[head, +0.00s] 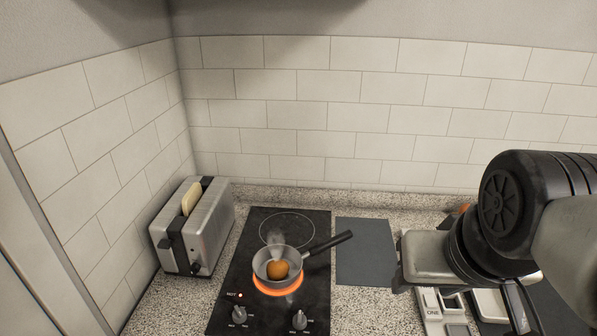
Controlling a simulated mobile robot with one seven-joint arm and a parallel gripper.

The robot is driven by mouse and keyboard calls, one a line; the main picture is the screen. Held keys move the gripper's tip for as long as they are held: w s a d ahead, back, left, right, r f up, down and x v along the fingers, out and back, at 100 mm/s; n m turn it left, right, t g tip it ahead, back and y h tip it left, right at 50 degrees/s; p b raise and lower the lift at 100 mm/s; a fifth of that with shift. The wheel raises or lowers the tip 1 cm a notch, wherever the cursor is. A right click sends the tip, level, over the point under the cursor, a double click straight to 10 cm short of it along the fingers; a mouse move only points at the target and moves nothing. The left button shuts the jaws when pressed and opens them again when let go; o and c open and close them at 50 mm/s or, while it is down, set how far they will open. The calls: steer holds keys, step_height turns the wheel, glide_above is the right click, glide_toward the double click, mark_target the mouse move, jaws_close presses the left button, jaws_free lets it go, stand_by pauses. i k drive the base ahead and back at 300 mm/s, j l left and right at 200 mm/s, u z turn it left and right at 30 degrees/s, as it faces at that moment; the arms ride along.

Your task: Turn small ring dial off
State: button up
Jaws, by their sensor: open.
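A black two-ring cooktop (228,290) stands on the counter. Its front ring (278,291) glows orange and looks the smaller; the rear ring (287,221) is a dark, unlit outline. Two knobs sit at the front edge, a left dial (239,314) and a right dial (300,320). Their labels are too small to read, so I cannot tell which one serves the small ring. A red light (240,295) is lit beside "HOT" near the left dial. My gripper (400,278) is open at the right, apart from both dials; its fingers are only partly visible.
A steaming pan (291,254) with a round orange-brown item (277,269) sits over the glowing ring, its handle (328,243) pointing right. A toaster (207,233) with bread stands left. A dark mat (364,250) lies right of the cooktop. White items (440,302) lie below my gripper.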

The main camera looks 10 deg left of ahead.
mark_target(240, 315)
steer(key=k+j+u, duration=0.1)
steer(key=u, duration=0.4)
steer(key=k+j+u, duration=0.2)
steer(key=u, duration=0.3)
steer(key=i+j+z, duration=0.2)
steer(key=j+z, duration=0.2)
steer(key=j, duration=0.2)
